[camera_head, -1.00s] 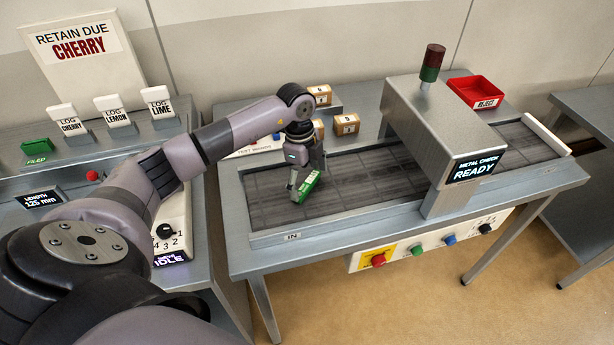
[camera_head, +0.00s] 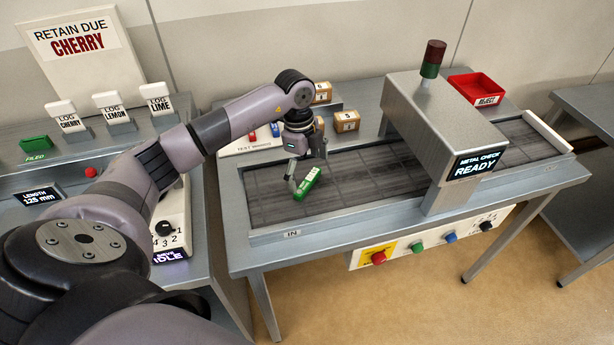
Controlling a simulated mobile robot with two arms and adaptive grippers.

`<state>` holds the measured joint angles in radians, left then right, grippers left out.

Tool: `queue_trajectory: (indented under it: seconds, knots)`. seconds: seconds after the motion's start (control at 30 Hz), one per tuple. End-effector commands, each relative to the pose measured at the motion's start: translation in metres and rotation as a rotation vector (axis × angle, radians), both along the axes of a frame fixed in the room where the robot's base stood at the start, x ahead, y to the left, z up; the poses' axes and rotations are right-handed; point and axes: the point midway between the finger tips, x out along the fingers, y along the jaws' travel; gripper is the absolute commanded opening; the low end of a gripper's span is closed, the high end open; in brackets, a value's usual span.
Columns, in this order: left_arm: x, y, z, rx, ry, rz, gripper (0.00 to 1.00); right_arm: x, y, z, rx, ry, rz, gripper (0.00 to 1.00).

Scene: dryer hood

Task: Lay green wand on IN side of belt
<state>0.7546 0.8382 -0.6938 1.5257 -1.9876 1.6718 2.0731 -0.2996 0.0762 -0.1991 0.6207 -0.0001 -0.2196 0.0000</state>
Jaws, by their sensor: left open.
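The green wand (camera_head: 308,183) is a small green block with white lettering. It lies tilted at an angle over the IN side of the dark belt (camera_head: 360,182), left of the metal check hood. My left gripper (camera_head: 303,172) is right above and beside the wand, with its fingers open. Whether a finger still touches the wand I cannot tell. The IN label (camera_head: 292,234) is on the belt's front left edge. My right gripper is not in view.
The metal check hood (camera_head: 440,125) spans the belt and its screen reads READY. A test wands holder (camera_head: 250,143) with red and blue wands and small numbered boxes (camera_head: 346,121) stand behind the belt. A red reject bin (camera_head: 477,88) is at the back right.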

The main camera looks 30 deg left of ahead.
Motion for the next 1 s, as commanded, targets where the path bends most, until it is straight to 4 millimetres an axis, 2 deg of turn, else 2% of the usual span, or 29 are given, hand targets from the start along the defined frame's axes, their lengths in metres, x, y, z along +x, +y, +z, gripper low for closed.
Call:
queue_trajectory:
  seconds: [0.1,0.3,0.43,0.6,1.0]
  knots:
    - [0.001,0.004,0.024,0.002,-0.008,0.001,1.0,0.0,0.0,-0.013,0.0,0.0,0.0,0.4]
    - [0.001,0.009,0.067,0.001,-0.006,0.002,1.0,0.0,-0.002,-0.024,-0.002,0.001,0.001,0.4]
    - [0.0,0.011,0.086,0.0,-0.004,0.0,1.0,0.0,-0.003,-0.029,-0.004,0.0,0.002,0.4]
    - [-0.001,0.012,0.099,0.001,-0.001,0.001,1.0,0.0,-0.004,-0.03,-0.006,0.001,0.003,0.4]
    - [-0.001,0.013,0.1,0.001,0.0,0.001,1.0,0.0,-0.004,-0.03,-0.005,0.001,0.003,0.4]
